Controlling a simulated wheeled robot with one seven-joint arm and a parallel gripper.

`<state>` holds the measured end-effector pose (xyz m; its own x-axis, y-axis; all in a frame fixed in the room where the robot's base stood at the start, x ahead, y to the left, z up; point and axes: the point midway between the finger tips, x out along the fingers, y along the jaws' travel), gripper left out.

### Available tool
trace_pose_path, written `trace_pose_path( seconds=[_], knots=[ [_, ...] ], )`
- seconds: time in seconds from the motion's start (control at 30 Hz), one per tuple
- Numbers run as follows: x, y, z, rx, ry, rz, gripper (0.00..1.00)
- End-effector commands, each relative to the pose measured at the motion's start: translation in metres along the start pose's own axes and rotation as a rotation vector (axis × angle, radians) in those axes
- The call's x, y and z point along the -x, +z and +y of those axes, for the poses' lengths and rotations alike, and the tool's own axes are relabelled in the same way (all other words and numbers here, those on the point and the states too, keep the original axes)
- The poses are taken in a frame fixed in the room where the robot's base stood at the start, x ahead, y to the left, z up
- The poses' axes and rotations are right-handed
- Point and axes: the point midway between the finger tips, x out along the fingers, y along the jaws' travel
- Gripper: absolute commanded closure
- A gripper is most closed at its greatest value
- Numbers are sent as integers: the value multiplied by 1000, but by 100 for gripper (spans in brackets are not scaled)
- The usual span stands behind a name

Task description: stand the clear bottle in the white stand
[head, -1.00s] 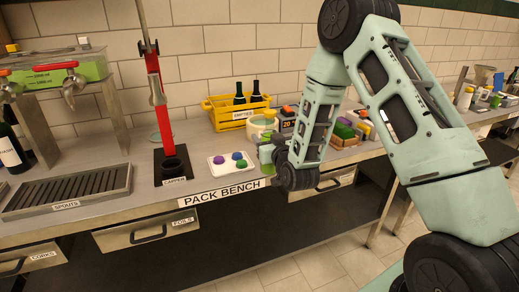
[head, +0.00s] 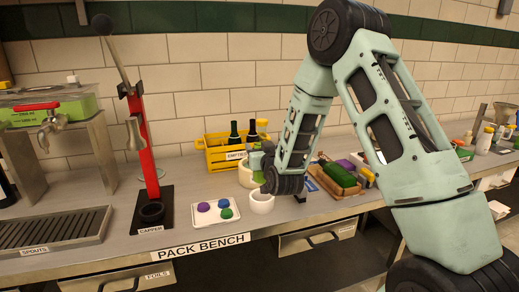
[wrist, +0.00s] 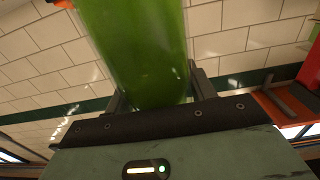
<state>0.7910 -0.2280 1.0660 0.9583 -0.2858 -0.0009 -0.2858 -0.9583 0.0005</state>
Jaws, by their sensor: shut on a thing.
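My gripper (head: 262,165) is shut on a clear bottle with green contents (head: 257,172), which is partly hidden by my wrist. In the wrist view the green bottle (wrist: 140,45) fills the space between the jaws, with an orange bit at the top left. A small round white stand (head: 261,204) with an open top sits on the bench near its front edge, just below my gripper. The bottle is close above and behind the stand in the picture; I cannot tell the exact gap.
A whitish round pot (head: 245,176) stands behind the gripper, before a yellow crate (head: 221,157) with dark bottles. A white tray (head: 216,217) with coloured caps lies left, then the red capper (head: 149,150). A tray with a green block (head: 338,176) is right.

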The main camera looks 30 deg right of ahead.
Motion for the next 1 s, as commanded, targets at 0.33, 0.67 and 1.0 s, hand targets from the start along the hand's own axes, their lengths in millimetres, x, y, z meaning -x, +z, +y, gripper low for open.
trace_pose_path(
  seconds=[0.33,0.67,1.0],
  knots=[
    [0,14,0,0,-1,4,77],
    [0,42,0,0,-1,4,77],
    [0,49,0,-1,0,4,77]
  ],
)
